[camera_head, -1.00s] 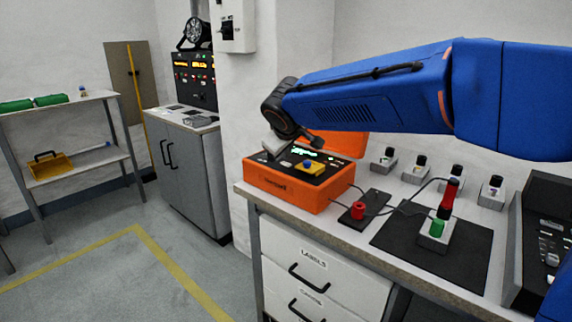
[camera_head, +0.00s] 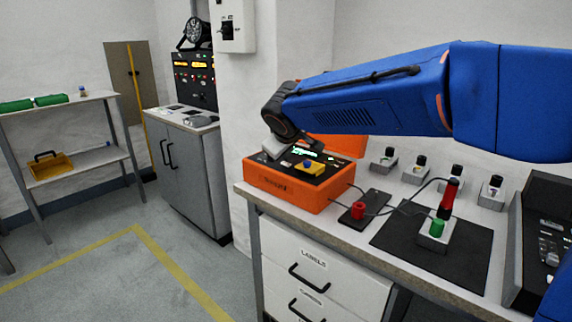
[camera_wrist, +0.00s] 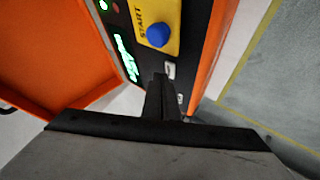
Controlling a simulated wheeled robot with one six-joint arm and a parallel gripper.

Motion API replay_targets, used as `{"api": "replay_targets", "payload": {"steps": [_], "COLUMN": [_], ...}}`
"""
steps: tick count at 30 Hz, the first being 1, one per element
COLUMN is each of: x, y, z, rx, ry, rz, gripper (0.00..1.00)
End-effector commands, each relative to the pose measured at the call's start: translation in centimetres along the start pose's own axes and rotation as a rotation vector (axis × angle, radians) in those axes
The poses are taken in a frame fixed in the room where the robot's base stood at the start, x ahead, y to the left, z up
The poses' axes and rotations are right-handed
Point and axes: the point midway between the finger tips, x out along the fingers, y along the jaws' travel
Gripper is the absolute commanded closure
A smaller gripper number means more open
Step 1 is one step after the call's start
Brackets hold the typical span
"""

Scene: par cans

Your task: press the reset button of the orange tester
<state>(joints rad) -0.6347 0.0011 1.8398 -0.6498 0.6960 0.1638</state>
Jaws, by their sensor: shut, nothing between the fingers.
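The orange tester (camera_head: 285,189) stands on the left end of the bench, its lid open behind it. Its dark top panel carries a lit green display and a yellow plate with a blue button (camera_head: 308,163). In the wrist view the yellow plate reads START and holds the blue button (camera_wrist: 159,35). A small pale label or key (camera_wrist: 169,71) shows on the panel below the plate. My gripper (camera_wrist: 162,78) is shut and empty, its tips over the panel close to that pale piece. I cannot tell if they touch. No button marked reset is readable.
To the tester's right are a red plug on a black strip (camera_head: 376,195), black leads, and a black mat (camera_head: 462,250) with a red-and-green part. Several small grey blocks stand along the wall. The floor left of the bench (camera_head: 100,270) is clear.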

Motion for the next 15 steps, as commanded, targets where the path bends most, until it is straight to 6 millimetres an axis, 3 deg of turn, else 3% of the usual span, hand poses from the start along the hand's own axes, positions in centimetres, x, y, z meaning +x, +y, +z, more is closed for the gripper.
{"api": "replay_targets", "payload": {"steps": [15], "x": [0.33], "y": [-0.23], "z": [0.23], "rx": [-0.001], "ry": [0.000], "rz": [0.000], "gripper": [1.00]}}
